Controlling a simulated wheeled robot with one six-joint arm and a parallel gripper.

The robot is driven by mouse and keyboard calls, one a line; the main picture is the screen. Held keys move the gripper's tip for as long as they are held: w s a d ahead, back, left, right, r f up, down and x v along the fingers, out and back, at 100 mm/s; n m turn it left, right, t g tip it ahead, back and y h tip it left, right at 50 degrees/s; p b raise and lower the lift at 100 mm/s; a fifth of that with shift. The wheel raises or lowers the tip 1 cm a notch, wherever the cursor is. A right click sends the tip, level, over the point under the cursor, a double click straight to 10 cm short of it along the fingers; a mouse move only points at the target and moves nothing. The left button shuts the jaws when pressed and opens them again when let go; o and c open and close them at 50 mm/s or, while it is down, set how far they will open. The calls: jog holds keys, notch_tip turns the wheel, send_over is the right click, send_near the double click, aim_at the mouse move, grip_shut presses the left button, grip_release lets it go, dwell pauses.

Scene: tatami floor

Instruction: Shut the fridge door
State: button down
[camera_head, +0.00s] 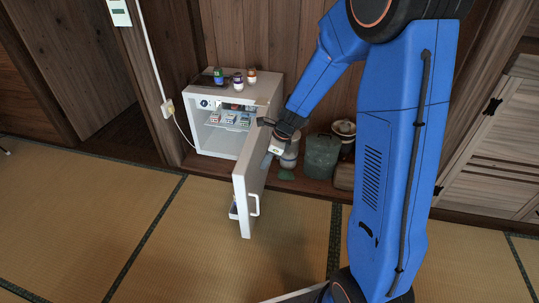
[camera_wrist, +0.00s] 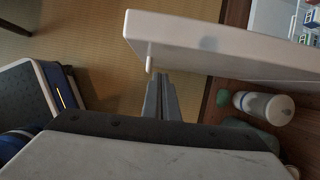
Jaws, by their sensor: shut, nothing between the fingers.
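The small white fridge (camera_head: 262,93) stands against the wooden wall with its front open. Its white door (camera_head: 249,183) is swung wide and juts out towards me over the tatami. A white handle (camera_head: 254,205) is on the door's outer, right-hand face. My gripper (camera_head: 267,158) is shut and empty, at the outer side of the door, between hinge and handle. In the wrist view the shut fingers (camera_wrist: 161,90) point at the door (camera_wrist: 225,48), close to its face; I cannot tell whether they touch. The handle (camera_wrist: 149,64) shows just left of the fingertips.
Several small bottles (camera_head: 237,81) stand on the fridge, and small boxes (camera_head: 229,119) sit on its shelf. A green-grey pot (camera_head: 321,156) and a white bottle (camera_wrist: 264,107) stand right of the fridge. A cord (camera_head: 180,128) runs left. The tatami (camera_head: 90,215) is clear.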

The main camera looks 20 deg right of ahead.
jog(key=a, duration=0.1)
jog(key=w+a, duration=0.2)
jog(key=shift+a+f, duration=0.25)
jog(key=shift+a, duration=0.1)
jog(key=shift+a, duration=0.1)
